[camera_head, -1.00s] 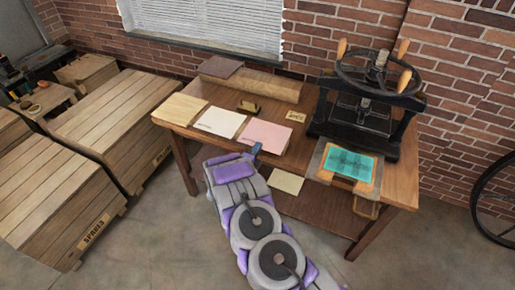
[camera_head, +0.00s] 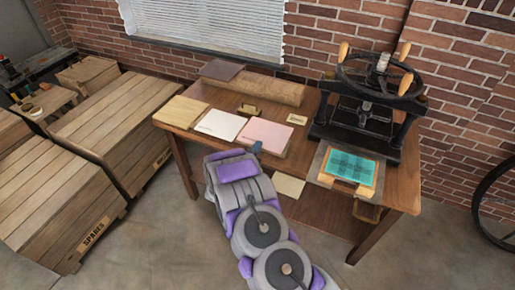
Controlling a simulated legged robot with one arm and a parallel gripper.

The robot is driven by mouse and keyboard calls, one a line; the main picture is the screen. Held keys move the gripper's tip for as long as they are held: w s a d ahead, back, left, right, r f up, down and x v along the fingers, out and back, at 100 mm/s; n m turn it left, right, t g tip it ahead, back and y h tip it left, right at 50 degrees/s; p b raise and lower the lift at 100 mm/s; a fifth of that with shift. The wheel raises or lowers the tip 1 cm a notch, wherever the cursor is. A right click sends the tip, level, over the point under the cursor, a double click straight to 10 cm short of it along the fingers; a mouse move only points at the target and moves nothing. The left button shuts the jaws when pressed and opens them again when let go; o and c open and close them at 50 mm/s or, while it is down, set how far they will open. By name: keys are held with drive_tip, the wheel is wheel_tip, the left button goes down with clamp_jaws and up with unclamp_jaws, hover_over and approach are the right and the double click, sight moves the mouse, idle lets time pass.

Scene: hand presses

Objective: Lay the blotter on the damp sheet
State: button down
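A pink sheet (camera_head: 266,133), perhaps the blotter, lies flat on a stack near the table's front edge. A white sheet (camera_head: 219,125) lies left of it, beside a tan stack (camera_head: 181,111). A teal plate (camera_head: 350,166) lies on the press bed (camera_head: 320,175) at the right; whether a damp sheet is on it I cannot tell. My gripper (camera_head: 257,147) is at the front edge of the pink sheet, seen as a small blue tip above my arm. Its fingers are too small and partly hidden, so I cannot tell whether they hold anything.
The black hand press (camera_head: 366,125) with its wheel stands on the right of the table (camera_head: 400,190). A roll (camera_head: 262,88) lies along the back, with a small label card (camera_head: 297,120) before it. A pale sheet (camera_head: 288,186) shows below the front edge. Crates (camera_head: 120,120) stand left.

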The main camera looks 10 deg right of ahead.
drive_tip(key=r+b+v, duration=0.2)
drive_tip(key=b+v, duration=0.1)
drive_tip(key=v, duration=1.8)
drive_tip(key=shift+r, duration=0.35)
idle(0.4)
drive_tip(key=shift+s+a, duration=0.1)
drive_tip(key=w+d+r+n+t+y, duration=0.25)
drive_tip(key=w+r+n+y, duration=0.2)
drive_tip(key=w+r, duration=0.8)
drive_tip(key=w+d+r+n+y, duration=0.1)
drive_tip(key=w+d+r+y, duration=0.1)
drive_tip(key=r, duration=0.4)
drive_tip(key=w+d+r+n+y, duration=0.1)
drive_tip(key=w+d+r+y, duration=0.2)
drive_tip(key=d+r, duration=0.4)
drive_tip(key=shift+r+n+t+y, duration=0.35)
drive_tip(key=shift+t+y, duration=0.1)
drive_tip(key=shift+y, duration=0.1)
